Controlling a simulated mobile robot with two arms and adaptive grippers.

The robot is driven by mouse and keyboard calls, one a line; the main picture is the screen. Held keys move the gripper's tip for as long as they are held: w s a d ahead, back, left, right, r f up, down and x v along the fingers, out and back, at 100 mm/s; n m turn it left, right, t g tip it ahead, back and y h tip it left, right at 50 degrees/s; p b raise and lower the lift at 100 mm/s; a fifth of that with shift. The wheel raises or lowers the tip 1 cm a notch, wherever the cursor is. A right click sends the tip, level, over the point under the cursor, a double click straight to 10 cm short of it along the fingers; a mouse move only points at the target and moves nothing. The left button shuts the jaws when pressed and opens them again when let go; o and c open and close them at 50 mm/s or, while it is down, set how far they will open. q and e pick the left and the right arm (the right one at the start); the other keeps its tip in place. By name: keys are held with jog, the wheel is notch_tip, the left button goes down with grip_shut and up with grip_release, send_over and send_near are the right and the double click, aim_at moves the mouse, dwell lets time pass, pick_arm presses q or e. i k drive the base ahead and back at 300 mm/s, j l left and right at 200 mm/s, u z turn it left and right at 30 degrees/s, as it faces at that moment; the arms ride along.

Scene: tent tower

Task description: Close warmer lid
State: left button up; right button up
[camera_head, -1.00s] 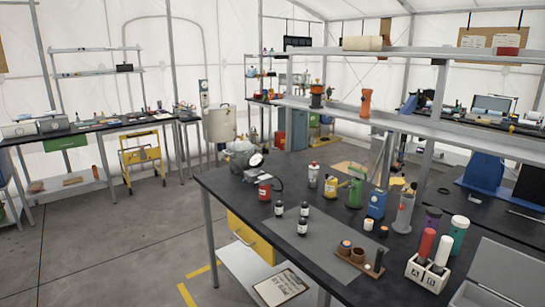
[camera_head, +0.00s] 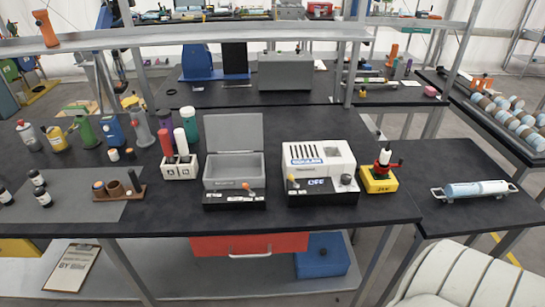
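The warmer is most likely the grey box (camera_head: 233,171) with a black front panel on the dark bench, near the middle of the head view. Its grey lid (camera_head: 233,132) stands upright at the back, so the box is open. The inside looks empty. A small orange-topped knob sits at the right of its front panel. Neither of my grippers is in view.
A white machine (camera_head: 318,170) with an "OFF" label stands close on the right of the box. A white holder (camera_head: 179,167) with tubes stands on its left. A yellow block (camera_head: 379,179) is farther right. A shelf (camera_head: 220,38) runs above the back of the bench.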

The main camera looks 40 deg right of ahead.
aim_at(225, 133)
jog(key=z, duration=0.95)
jog(key=i+l, duration=0.2)
jog(key=u, duration=0.05)
